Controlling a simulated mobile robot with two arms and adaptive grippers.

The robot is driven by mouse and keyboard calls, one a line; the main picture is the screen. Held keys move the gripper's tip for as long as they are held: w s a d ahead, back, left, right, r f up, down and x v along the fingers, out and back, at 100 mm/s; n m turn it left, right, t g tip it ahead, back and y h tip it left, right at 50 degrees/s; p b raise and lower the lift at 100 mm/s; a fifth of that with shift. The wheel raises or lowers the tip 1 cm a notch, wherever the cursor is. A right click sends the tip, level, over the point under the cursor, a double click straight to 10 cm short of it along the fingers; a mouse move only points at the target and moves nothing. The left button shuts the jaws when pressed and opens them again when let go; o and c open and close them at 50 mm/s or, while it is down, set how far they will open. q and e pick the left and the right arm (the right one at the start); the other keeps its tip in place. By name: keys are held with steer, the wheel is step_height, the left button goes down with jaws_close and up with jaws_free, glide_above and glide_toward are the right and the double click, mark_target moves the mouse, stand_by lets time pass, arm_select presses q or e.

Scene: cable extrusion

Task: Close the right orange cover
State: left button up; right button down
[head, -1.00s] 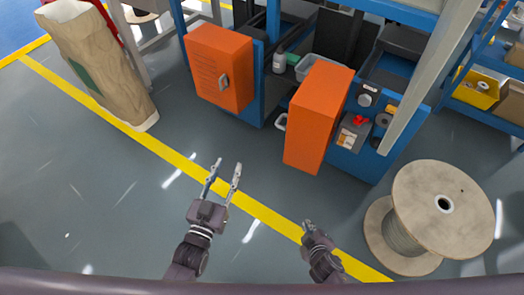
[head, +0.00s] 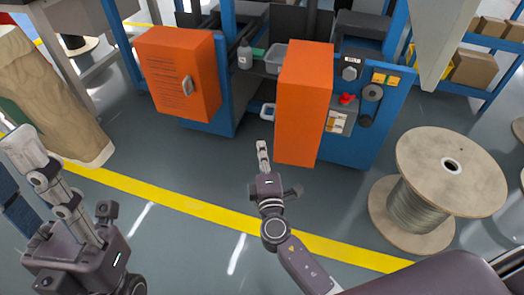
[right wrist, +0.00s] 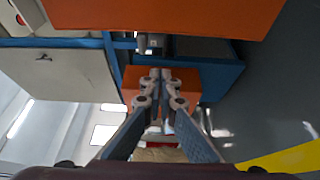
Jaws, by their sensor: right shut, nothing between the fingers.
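The right orange cover (head: 303,105) stands out from the blue machine toward me, swung open, in the head view. My right gripper (head: 262,145) is shut and empty, just left of the cover's lower left edge; I cannot tell whether it touches. In the right wrist view the shut fingers (right wrist: 160,75) point away from the camera. A large orange panel (right wrist: 165,15) fills the top there, and a smaller orange surface lies beyond the fingertips. My left gripper (head: 30,170) is large and partly cut off at the left edge; its opening is unclear.
The left orange cover (head: 180,75) has a grey handle. A control panel (head: 340,122) with a red knob is right of the right cover. A wooden cable spool (head: 450,170) stands at the right, a tan sack-like object (head: 45,100) at the left. Floor before the machine is clear.

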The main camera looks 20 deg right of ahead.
steer(key=w+d, duration=0.4)
steer(key=w, duration=0.1)
steer(key=shift+w+d, duration=0.3)
steer(key=shift+w, duration=0.05)
stand_by(0.3)
